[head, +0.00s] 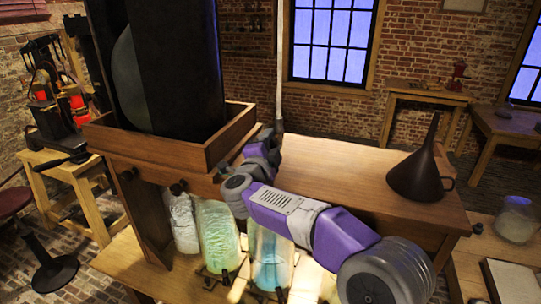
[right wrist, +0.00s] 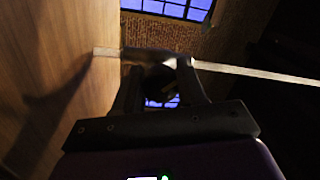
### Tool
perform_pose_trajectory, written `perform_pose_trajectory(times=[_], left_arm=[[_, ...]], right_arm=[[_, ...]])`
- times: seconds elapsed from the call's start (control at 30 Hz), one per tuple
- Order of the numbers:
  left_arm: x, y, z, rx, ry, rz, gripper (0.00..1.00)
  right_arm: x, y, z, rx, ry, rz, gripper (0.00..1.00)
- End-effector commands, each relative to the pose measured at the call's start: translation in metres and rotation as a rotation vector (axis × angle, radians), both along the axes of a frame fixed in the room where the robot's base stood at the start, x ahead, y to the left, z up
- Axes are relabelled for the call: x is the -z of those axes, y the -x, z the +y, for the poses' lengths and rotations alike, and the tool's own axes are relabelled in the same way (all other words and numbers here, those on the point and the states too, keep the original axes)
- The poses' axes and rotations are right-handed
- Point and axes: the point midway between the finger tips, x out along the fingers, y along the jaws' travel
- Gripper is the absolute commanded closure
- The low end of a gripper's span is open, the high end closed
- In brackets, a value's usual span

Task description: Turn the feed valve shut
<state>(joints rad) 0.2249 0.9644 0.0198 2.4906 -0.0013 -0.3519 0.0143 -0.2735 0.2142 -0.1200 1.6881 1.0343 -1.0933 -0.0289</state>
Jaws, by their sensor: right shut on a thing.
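My left gripper is not in view.
A wooden tray (head: 190,150) holds a tall dark block (head: 175,65). A dark funnel (head: 422,175) stands on the bench top (head: 345,160) at the right. Below are a green jar (head: 218,235) and a blue jar (head: 270,255), close under my arm.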

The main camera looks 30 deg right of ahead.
Motion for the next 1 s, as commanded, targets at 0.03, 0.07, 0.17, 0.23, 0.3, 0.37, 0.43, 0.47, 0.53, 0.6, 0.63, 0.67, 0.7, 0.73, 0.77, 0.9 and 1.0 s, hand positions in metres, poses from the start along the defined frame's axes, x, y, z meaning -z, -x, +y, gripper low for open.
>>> perform_pose_trajectory(times=[0.03,0.07,0.17,0.23,0.3,0.37,0.43,0.47,0.53,0.6,0.63,0.67,0.7,0.73,0.77,0.9,1.0], left_arm=[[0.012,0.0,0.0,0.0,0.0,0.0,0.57],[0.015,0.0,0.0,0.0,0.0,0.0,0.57],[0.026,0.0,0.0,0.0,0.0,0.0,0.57],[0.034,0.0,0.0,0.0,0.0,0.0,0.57],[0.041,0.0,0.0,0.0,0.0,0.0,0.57],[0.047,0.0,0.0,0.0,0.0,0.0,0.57],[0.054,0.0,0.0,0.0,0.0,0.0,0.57],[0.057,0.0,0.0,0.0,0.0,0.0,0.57],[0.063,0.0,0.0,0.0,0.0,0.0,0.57],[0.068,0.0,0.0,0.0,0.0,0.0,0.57],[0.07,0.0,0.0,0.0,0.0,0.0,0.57],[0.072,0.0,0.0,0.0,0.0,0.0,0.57],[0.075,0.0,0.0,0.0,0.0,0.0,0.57],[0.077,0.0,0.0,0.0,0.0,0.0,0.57],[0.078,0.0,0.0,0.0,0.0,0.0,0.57],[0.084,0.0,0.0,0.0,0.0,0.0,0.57],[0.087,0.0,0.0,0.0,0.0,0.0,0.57]], right_arm=[[0.007,0.0,0.0,0.0,-0.032,-0.033,0.9],[0.007,0.0,0.001,-0.001,-0.052,-0.056,0.9],[0.007,0.0,0.001,0.0,-0.113,-0.127,0.9],[0.006,-0.001,0.001,0.0,-0.157,-0.177,0.9],[0.007,-0.001,0.001,-0.001,-0.199,-0.227,0.9],[0.006,-0.001,0.001,0.0,-0.236,-0.27,0.9],[0.006,-0.001,0.001,0.001,-0.278,-0.319,0.9],[0.006,-0.001,0.001,0.001,-0.295,-0.339,0.9],[0.006,-0.001,0.001,0.0,-0.335,-0.385,0.9],[0.005,-0.001,0.001,0.001,-0.372,-0.427,0.9],[0.005,-0.001,0.001,0.001,-0.387,-0.445,0.9],[0.005,-0.001,0.001,0.001,-0.401,-0.461,0.9],[0.005,-0.001,0.001,0.001,-0.419,-0.482,0.9],[0.004,-0.001,0.001,0.001,-0.431,-0.497,0.9],[0.004,-0.001,0.001,0.001,-0.444,-0.511,0.9],[0.004,-0.001,0.001,0.001,-0.492,-0.565,0.9],[0.004,-0.001,0.001,0.001,-0.516,-0.593,0.9]])
